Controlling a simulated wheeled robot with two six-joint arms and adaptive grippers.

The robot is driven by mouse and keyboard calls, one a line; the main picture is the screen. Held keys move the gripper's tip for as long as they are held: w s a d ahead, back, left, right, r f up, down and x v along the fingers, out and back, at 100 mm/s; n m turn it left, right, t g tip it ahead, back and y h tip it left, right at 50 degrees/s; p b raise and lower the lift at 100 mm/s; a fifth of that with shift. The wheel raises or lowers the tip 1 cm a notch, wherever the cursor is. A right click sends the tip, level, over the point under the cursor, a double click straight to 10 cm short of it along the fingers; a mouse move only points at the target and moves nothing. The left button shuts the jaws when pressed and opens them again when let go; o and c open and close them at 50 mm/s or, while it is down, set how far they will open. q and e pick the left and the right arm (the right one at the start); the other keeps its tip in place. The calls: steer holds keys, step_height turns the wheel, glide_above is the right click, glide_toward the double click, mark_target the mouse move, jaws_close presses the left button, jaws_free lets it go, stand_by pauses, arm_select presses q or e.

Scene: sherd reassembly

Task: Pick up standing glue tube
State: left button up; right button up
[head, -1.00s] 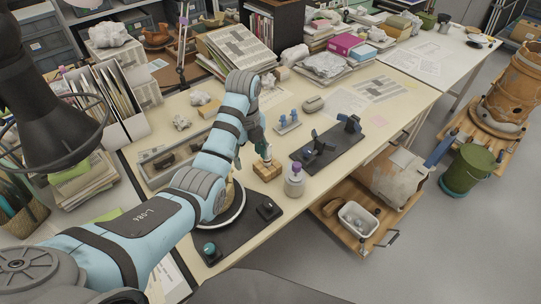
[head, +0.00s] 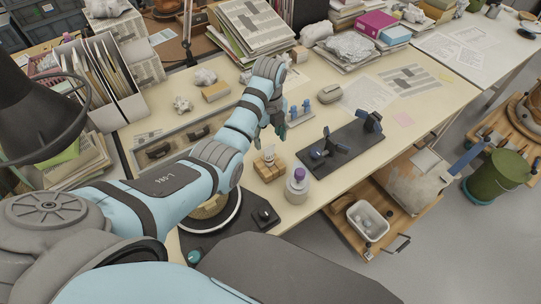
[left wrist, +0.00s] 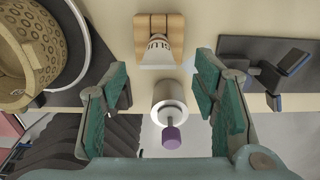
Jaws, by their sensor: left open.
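A small white tube with a tapered tip (head: 268,156), which I take for the glue tube, stands upright in a wooden block (head: 266,172) near the front of the table. In the left wrist view the white tube (left wrist: 157,52) shows in front of the wooden block (left wrist: 160,24). My left gripper (head: 272,128) is above and just behind the block in the head view. My right gripper is out of view.
A white bottle with a purple cap (head: 297,186) stands close to the block, at the table's front edge. A dark stand with clamps (head: 345,148) lies to the right. A round bowl on a turntable (left wrist: 35,50) is at the left in the wrist view.

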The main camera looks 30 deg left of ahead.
mark_target(269, 154)
arm_select(q)
steer(key=shift+s+d+f, duration=0.1)
steer(key=shift+s+f, duration=0.15)
steer(key=shift+f, duration=0.4)
steer(key=shift+s+f, duration=0.25)
steer(key=shift+f, duration=0.35)
steer(key=f, duration=0.1)
steer(key=f+b, duration=0.1)
steer(key=f, duration=0.3)
steer(key=shift+w+b, duration=0.35)
steer(key=shift+f, duration=0.4)
steer(key=shift+s+r, duration=0.1)
steer(key=shift+r, duration=0.1)
steer(key=c, duration=1)
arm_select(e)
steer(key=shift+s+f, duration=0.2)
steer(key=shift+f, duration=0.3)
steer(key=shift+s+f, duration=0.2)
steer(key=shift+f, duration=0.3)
